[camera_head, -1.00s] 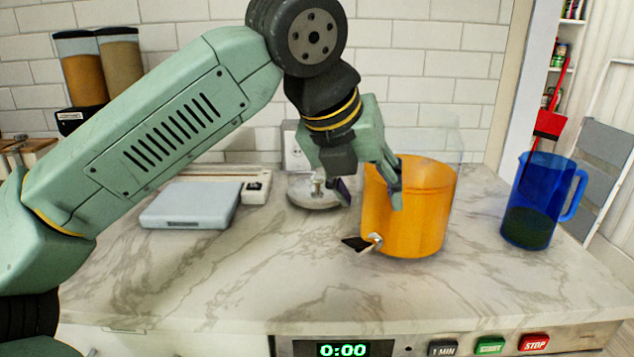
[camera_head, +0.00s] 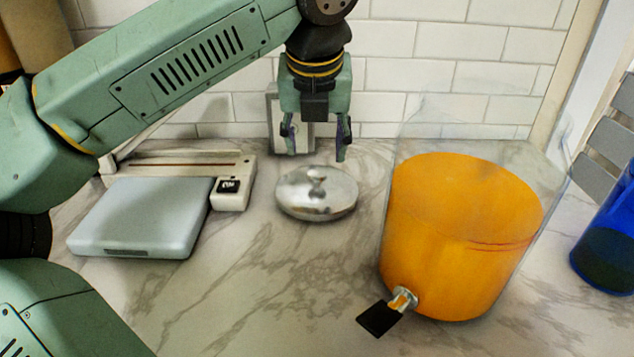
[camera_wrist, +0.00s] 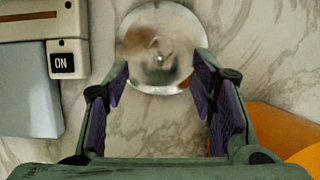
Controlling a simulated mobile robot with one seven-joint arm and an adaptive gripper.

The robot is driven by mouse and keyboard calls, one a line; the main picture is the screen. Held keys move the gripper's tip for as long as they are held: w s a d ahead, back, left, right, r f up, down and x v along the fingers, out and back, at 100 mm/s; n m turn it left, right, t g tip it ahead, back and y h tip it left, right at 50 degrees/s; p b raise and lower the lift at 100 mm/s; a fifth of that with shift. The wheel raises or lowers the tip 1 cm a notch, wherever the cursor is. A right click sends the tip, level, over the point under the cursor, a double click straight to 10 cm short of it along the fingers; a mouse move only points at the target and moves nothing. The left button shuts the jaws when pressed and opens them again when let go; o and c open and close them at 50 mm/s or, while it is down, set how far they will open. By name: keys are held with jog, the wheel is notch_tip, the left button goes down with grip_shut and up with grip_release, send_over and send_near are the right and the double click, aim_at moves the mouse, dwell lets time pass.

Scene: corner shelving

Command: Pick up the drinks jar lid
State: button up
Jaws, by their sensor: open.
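The drinks jar lid (camera_head: 316,198) is a round, shiny metal disc with a small knob on top. It lies flat on the marble counter, left of the jar of orange drink (camera_head: 462,240). My gripper (camera_head: 316,155) is open and empty, and in the head view its fingertips appear above the lid. In the wrist view the lid (camera_wrist: 160,75) lies ahead of the fingertips (camera_wrist: 163,82), its near edge close to the gap between them. The gripper is apart from the lid as far as I can see.
A pale flat device (camera_head: 140,218) and a white unit with an ON button (camera_head: 233,195) stand left of the lid. The glass jar has a tap at its front. A blue jug (camera_head: 608,240) is at far right. A tiled wall (camera_head: 420,75) stands behind; the front counter is clear.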

aim_at(317, 173)
jog(key=p+x, duration=0.2)
jog(key=x, duration=0.6)
jog(key=shift+d+f, duration=0.1)
grip_shut()
dwell(0.5)
